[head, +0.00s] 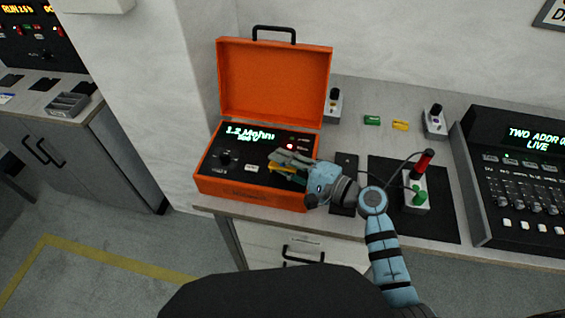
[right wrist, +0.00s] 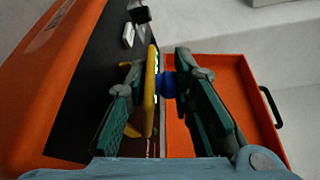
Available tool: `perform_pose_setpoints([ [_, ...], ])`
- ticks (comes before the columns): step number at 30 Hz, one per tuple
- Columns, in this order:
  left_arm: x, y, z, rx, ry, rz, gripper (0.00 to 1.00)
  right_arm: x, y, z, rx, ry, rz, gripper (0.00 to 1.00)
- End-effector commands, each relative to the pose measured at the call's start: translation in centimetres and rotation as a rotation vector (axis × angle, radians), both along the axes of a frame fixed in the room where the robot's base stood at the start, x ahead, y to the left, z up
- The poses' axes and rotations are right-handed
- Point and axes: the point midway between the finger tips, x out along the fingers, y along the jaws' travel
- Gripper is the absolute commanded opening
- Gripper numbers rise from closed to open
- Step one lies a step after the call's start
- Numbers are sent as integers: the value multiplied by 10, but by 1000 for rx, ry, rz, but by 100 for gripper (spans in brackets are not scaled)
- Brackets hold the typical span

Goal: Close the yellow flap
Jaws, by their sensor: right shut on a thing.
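An orange case (head: 250,190) stands on the bench with its lid (head: 273,85) up and a black panel with a lit green readout inside. The yellow flap (head: 275,167) is at the panel's right front, mostly hidden by my right gripper (head: 282,163). In the right wrist view the yellow flap (right wrist: 151,92) shows edge-on between the fingers of my right gripper (right wrist: 160,85), which is shut on it. A blue round part (right wrist: 167,85) sits between the flap and one finger. My left gripper is not in view.
Right of the case are a black mat (head: 440,220), a small box with a red-and-black lever (head: 416,190), and a large black console (head: 515,170). Green (head: 372,120) and yellow (head: 400,125) small pieces lie behind. A white wall pillar stands left.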

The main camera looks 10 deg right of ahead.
Motion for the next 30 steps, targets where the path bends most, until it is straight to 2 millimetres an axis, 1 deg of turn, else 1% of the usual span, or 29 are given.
perform_pose_setpoints([
  [1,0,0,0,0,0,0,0,1,0,3,3,-7,-2,0],
  [12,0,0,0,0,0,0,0,1,0,3,2,-7,-3,0],
  [13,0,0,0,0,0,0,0,1,0,3,2,-7,-3,27],
  [15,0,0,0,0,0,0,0,1,0,3,2,-7,-2,35],
  [23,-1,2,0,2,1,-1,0,0,0,1,0,-3,-1,35],
  [25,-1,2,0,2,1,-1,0,-2,-4,1,-2,-3,-2,35],
  [28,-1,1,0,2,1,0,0,-11,-16,2,-4,-3,-3,35],
  [30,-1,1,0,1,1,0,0,-23,-29,3,-5,-2,-2,35],
])
